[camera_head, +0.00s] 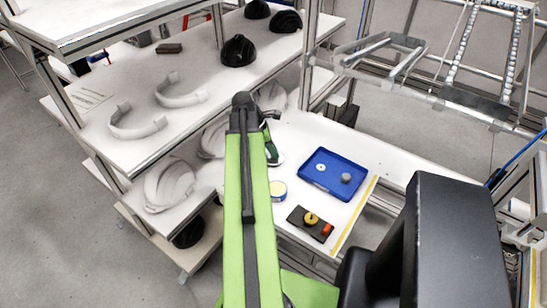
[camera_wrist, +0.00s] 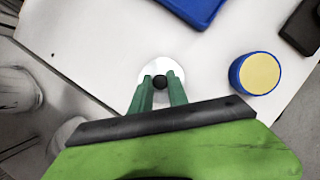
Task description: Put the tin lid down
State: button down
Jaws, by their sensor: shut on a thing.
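The tin lid is a white disc with a black knob; in the wrist view the lid (camera_wrist: 150,70) shows between and beyond my green fingertips. My gripper (camera_wrist: 161,84) is shut on the lid's dark knob. In the head view my gripper (camera_head: 271,152) is partly hidden by my arm, and the lid's white edge (camera_head: 279,159) shows just below the fingers. The lid is over the white table (camera_head: 315,135); I cannot tell whether it touches it.
A blue tray (camera_head: 334,158) with two small round things lies behind the tin. A dark block (camera_head: 309,224) with yellow and red pieces sits near the yellow-striped edge. White shelves with helmet shells (camera_head: 170,185) stand at left. Bare table lies between lid and tray.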

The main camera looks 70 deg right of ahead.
notch_tip(320, 180, down, 2)
jog(key=shift+b, duration=0.3)
jog(key=shift+r+p, duration=0.3)
jog(key=shift+f, duration=0.25)
jog(key=c, duration=1.3)
grip_release()
jog(key=shift+r, duration=0.1)
